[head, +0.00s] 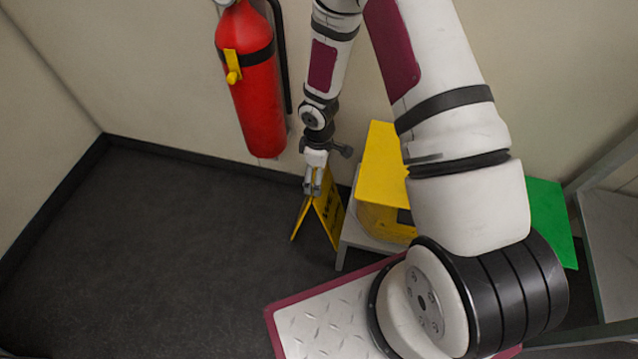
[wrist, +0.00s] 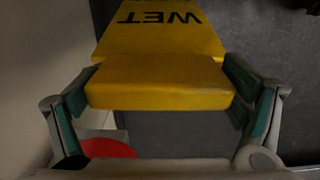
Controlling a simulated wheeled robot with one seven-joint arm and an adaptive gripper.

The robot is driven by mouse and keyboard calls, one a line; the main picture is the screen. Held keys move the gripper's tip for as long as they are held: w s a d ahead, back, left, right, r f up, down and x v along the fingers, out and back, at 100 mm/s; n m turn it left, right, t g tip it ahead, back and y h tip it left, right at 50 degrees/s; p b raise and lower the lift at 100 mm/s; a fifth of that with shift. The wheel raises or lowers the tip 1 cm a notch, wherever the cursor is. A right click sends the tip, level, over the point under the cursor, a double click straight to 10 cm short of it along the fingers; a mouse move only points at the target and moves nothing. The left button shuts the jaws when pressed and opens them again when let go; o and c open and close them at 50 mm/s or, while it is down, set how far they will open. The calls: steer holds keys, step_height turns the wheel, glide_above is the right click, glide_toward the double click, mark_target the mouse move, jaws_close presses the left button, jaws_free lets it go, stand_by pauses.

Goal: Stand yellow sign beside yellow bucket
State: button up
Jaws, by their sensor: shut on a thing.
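The yellow sign (head: 328,215) is a folding A-shaped floor sign. It stands upright with its legs apart, at or very near the dark floor, left of the low grey stand. My gripper (head: 314,185) is shut on the top of the sign from above. In the wrist view the sign (wrist: 160,85) fills the space between my fingers (wrist: 160,98), and the word "WET" shows on its face. The yellow bucket (head: 382,222) sits on the grey stand just right of the sign, partly hidden by my arm. Whether the sign's feet touch the floor is hard to tell.
A red fire extinguisher (head: 254,85) hangs on the wall behind, left of my arm. The grey stand (head: 352,236) is close beside the sign. A green panel (head: 551,215) and grey shelving (head: 612,225) are at right. The floor (head: 150,255) at left is clear.

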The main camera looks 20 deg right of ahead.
mark_target(319, 204)
step_height(319, 204, down, 4)
steer(key=shift+r+b, duration=0.2)
steer(key=shift+b, duration=0.55)
steer(key=shift+r, duration=0.1)
steer(key=o, duration=1.7)
